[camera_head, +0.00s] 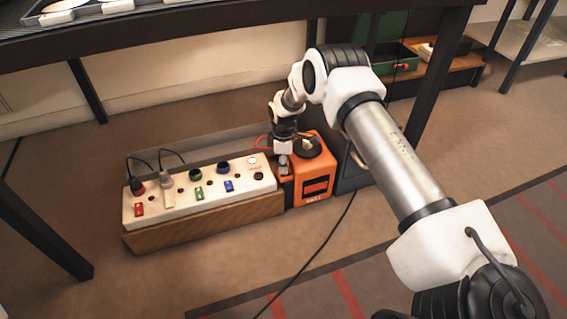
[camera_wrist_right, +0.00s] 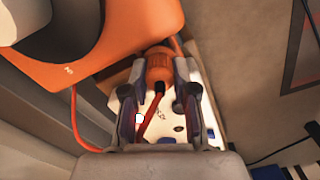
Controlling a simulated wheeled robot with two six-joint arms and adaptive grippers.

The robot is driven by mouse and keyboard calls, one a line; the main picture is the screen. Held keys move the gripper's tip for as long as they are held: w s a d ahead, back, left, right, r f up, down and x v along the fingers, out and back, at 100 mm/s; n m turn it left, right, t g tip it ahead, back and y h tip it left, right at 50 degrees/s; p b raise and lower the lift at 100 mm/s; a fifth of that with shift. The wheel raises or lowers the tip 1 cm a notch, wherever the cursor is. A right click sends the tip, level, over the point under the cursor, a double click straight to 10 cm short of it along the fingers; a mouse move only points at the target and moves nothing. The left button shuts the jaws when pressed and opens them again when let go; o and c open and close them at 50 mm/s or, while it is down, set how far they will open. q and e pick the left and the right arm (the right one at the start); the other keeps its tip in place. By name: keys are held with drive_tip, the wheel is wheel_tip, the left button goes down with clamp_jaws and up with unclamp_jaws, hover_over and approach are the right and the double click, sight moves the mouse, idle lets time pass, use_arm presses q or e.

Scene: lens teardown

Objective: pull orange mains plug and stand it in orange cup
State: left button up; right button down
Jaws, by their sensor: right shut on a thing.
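My right gripper (camera_head: 283,160) points down at the right end of the white socket strip (camera_head: 215,205), close beside an orange box-shaped body (camera_head: 314,182). In the right wrist view the two fingers of my right gripper (camera_wrist_right: 165,90) are shut on the orange plug (camera_wrist_right: 159,66), with a red-orange cord (camera_wrist_right: 150,115) running between them. The white strip (camera_wrist_right: 197,128) lies beyond the fingers. I cannot tell whether the plug is seated in a socket or clear of it. The orange cup cannot be told apart for certain from the orange body. My left gripper is out of view.
The strip sits on a wooden base (camera_head: 205,225) on the floor and carries a red plug (camera_head: 137,187), a grey plug (camera_head: 166,180) and coloured tags. A dark table edge (camera_head: 240,20) spans above. A black cable (camera_head: 318,250) crosses the floor in front.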

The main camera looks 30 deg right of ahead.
drive_tip(key=shift+f, duration=0.15)
drive_tip(key=c, duration=0.8)
unclamp_jaws()
